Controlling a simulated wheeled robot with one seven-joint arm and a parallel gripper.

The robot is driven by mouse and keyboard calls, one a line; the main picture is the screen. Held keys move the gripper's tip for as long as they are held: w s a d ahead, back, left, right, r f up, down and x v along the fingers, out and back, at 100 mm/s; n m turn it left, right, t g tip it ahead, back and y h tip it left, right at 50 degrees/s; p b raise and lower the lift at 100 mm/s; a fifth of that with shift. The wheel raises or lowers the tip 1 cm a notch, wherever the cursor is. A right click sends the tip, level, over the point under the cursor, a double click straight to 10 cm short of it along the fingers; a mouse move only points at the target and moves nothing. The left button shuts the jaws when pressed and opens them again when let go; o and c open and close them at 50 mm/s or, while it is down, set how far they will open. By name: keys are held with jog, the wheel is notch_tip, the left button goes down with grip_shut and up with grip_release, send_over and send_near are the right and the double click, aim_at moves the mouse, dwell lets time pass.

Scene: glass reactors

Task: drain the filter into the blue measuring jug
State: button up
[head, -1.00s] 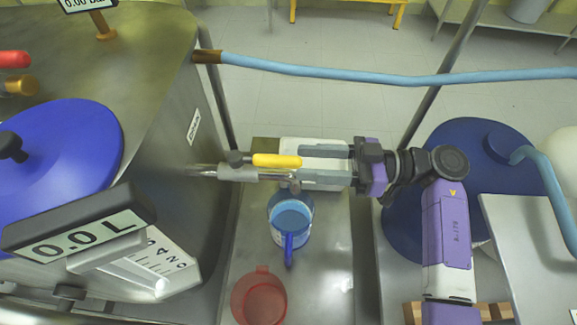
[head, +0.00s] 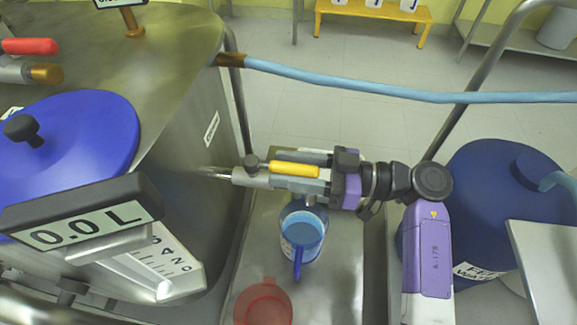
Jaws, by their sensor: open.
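The filter (head: 195,120) is the large steel vessel at left, with a drain valve (head: 250,177) on its side. The valve's yellow handle (head: 295,169) points right, in line with the pipe. My gripper (head: 290,171) is open, its fingers on either side of the yellow handle; I cannot tell if they touch it. The blue measuring jug (head: 303,240) stands upright below the valve and gripper, its handle toward me. Its rim is partly hidden under the gripper, and I cannot tell if it holds liquid.
A red jug (head: 263,303) stands nearer me on the steel tray (head: 340,285). A display (head: 85,225) at left reads 0.0 L. A blue lid (head: 75,135) tops the vessel. A blue hose (head: 400,92) crosses behind. A blue drum (head: 490,190) stands at right.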

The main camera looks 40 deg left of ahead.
grip_shut()
dwell(1.3)
